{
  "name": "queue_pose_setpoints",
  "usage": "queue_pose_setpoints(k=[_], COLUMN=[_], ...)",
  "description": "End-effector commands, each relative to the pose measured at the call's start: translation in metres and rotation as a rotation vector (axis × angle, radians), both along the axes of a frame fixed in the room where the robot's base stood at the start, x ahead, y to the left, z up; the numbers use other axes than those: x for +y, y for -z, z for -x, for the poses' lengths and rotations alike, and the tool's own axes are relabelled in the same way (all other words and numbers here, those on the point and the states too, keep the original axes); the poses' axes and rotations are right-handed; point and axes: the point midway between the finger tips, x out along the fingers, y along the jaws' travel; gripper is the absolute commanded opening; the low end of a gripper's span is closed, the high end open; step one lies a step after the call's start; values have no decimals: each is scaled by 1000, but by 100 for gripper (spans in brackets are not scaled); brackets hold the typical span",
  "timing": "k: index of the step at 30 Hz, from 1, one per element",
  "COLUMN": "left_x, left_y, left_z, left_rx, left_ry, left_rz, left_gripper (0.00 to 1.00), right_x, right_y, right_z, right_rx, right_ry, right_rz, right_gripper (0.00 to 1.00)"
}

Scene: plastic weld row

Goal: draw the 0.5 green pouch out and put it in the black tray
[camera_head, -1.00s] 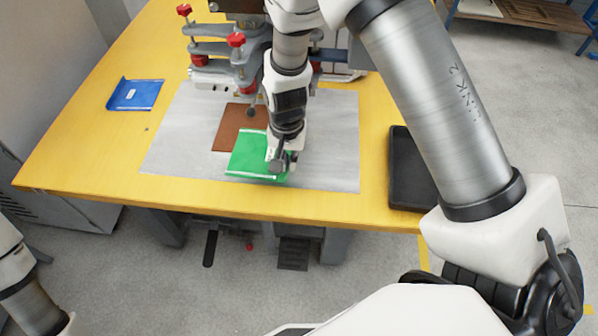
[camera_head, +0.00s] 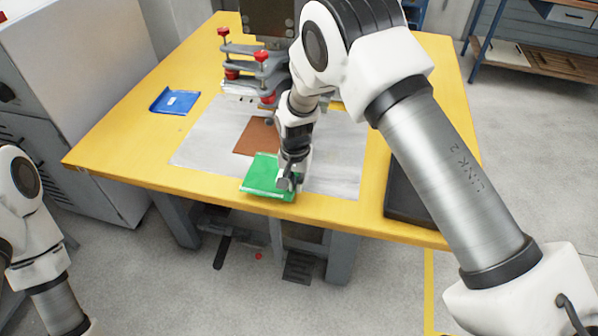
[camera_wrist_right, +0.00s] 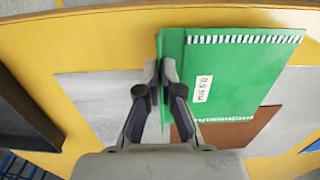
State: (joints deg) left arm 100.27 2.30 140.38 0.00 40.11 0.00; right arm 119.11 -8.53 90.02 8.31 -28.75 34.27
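The green pouch (camera_head: 264,178) lies flat at the front of the grey mat. Its near edge reaches past the mat onto the yellow table. In the right wrist view the pouch (camera_wrist_right: 250,75) shows a white label and white seams along two sides. My right gripper (camera_head: 288,184) is shut on the pouch's right edge; its fingers (camera_wrist_right: 162,68) meet there in the wrist view. The black tray (camera_head: 402,208) stands on the table to the right, partly hidden by my right arm. My left gripper is out of view; only parts of my left arm show.
A brown pad (camera_head: 257,136) lies on the mat (camera_head: 340,150) behind the pouch, below the welding press (camera_head: 250,65) with red knobs. A blue item (camera_head: 175,101) lies at the table's left. Bare yellow table lies between mat and black tray.

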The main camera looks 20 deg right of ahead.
Motion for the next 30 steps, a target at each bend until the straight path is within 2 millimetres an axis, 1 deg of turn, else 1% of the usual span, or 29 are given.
queue_pose_setpoints(k=[3, 12, 14, 23, 27, 30], left_x=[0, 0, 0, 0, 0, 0], left_y=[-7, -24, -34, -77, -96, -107], left_z=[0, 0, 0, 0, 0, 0], left_rx=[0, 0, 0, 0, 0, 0], left_ry=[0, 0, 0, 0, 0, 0], left_rz=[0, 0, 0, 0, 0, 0], left_gripper=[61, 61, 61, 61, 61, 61], right_x=[10, 33, 38, 61, 66, 70], right_y=[-2, -3, -6, -8, -7, -6], right_z=[15, 51, 58, 93, 98, 103], right_rx=[2, 0, 3, 3, 0, 0], right_ry=[-3, -1, -2, -1, 0, -1], right_rz=[3, 2, 2, 4, -1, -1], right_gripper=[0, 0, 0, 0, 0, 0])
